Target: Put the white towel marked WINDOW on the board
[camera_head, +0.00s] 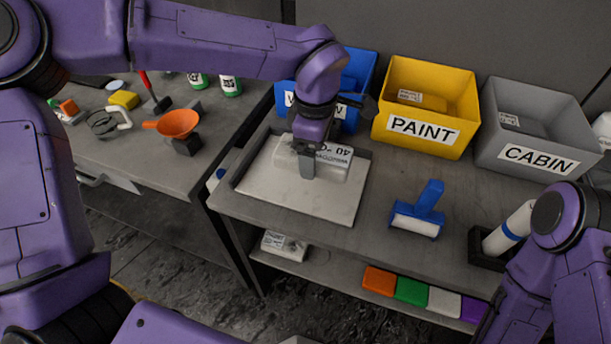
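The white towel (339,162) with dark print, upside down in this view and partly covered, lies at the back of the pale board (290,197). The print seems to read WINDOW, though my gripper hides part of it. The board lies flat on the grey workbench. My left gripper (307,168) points down at the towel's front edge, its near finger against or just in front of it. The other finger is hidden, so I cannot tell whether it grips the towel. My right arm shows at the lower right, but its gripper is not in view.
Behind stand a blue bin (357,75), its label partly hidden, a yellow PAINT bin (452,90) and a grey CABIN bin (555,115). A blue-handled tool (428,199) lies right of the board. Another white bundle (284,246) lies on the lower shelf.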

